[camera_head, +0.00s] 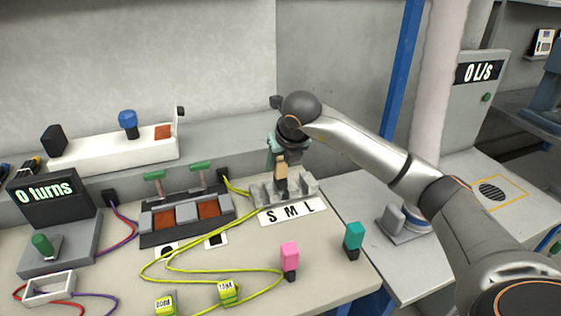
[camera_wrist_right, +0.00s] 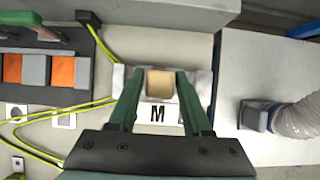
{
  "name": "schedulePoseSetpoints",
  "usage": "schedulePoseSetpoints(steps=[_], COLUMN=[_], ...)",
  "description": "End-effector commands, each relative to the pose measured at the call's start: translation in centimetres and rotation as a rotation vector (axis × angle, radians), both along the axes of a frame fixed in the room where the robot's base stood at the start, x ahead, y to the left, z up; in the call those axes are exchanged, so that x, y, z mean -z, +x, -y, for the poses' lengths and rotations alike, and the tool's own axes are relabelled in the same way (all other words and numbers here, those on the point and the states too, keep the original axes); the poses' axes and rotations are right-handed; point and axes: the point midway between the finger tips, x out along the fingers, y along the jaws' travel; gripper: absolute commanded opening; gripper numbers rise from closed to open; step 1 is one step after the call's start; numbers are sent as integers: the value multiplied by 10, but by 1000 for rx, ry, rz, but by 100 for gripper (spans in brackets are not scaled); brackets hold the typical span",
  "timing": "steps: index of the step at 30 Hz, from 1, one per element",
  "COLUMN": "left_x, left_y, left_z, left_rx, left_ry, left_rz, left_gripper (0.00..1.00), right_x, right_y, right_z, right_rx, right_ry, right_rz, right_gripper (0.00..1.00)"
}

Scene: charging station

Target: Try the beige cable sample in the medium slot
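The beige cable sample (camera_head: 281,164) is a small beige block with a dark lower part. It stands upright at the middle of the grey slot holder (camera_head: 309,186), whose white label reads S, M, L. In the right wrist view the beige block (camera_wrist_right: 160,85) lies just behind the letter M. How deep the dark end sits in the medium slot is hidden. My left gripper is not in view.
Pink (camera_head: 290,257) and teal (camera_head: 353,237) samples stand at the table's front right. Yellow cables with tagged blocks (camera_head: 229,292) lie in front. A switch panel (camera_head: 186,217) stands left of the holder, and a white rack (camera_head: 100,150) with a blue sample is behind it.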

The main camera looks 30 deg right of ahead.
Motion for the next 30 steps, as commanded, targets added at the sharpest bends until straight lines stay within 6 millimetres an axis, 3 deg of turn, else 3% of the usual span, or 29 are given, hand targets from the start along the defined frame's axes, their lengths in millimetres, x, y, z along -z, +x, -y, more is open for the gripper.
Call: schedulePoseSetpoints(steps=[6, 17, 30], left_x=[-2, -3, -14], left_y=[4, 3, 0], left_z=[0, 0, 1], left_rx=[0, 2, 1], left_ry=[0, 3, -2], left_rz=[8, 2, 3], left_gripper=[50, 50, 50], right_x=[0, -1, -83], right_y=[0, 0, -44], right_z=[0, 0, -11], right_rx=[0, 0, -1], right_ry=[1, 1, 0], right_rz=[0, 0, 5], right_gripper=[72, 72, 72])
